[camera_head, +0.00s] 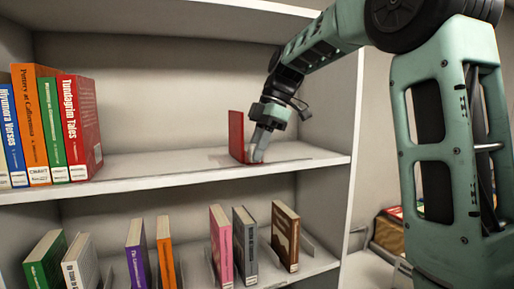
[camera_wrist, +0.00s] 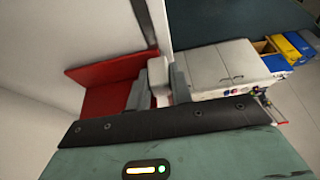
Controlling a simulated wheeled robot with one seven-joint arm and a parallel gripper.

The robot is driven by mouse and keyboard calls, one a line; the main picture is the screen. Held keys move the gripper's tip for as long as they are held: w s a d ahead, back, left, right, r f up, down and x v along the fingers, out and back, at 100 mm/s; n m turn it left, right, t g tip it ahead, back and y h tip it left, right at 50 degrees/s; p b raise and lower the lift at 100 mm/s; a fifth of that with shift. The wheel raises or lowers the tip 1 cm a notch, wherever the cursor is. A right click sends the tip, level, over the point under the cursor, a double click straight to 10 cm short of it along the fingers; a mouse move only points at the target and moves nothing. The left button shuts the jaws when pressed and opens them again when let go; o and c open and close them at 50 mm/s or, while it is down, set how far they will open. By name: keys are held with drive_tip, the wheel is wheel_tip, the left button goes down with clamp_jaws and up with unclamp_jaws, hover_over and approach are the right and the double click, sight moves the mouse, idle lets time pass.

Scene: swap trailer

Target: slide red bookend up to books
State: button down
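The red bookend (camera_head: 236,134) stands on the upper shelf, right of its middle, with its upright plate facing the books and its base lying to the right. My gripper (camera_head: 259,150) reaches down to it, fingertips low over the base, on the plate's right side. In the wrist view the bookend (camera_wrist: 112,70) is at the left, partly behind one finger. The books (camera_head: 52,122), blue, orange, green and red, stand upright at the shelf's left.
The upper shelf (camera_head: 160,163) is bare between the red book and the bookend. The shelf's side wall (camera_head: 334,105) rises close right of my gripper. Several books stand or lean on the lower shelf (camera_head: 195,262). Blue and yellow bins (camera_wrist: 290,50) show at the wrist view's right.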

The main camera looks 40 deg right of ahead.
drive_tip(key=w+a+p, duration=0.1)
drive_tip(key=w+a, duration=0.2)
drive_tip(key=a, duration=0.7)
drive_tip(key=w+a+p, duration=0.1)
drive_tip(key=w+a, duration=0.2)
drive_tip(key=a, duration=0.7)
drive_tip(key=w+a+p, duration=0.1)
drive_tip(key=w+a, duration=0.1)
drive_tip(key=a, duration=0.8)
drive_tip(key=shift+w+a, duration=0.3)
drive_tip(key=shift+w, duration=0.1)
drive_tip(key=c, duration=1.2)
unclamp_jaws()
drive_tip(key=shift+c, duration=0.2)
drive_tip(key=b+v, duration=0.1)
drive_tip(key=v, duration=0.3)
drive_tip(key=shift+d+r, duration=0.1)
drive_tip(key=shift+d, duration=0.05)
drive_tip(key=s+d+b, duration=0.1)
drive_tip(key=d+b, duration=0.1)
drive_tip(key=d, duration=0.2)
drive_tip(key=s+d+b, duration=0.1)
drive_tip(key=d+b, duration=0.1)
drive_tip(key=d, duration=0.1)
drive_tip(key=s+d+b, duration=0.1)
drive_tip(key=d+b, duration=0.1)
drive_tip(key=d, duration=0.2)
drive_tip(key=shift+s+d+r, duration=0.25)
drive_tip(key=shift+d+r, duration=0.15)
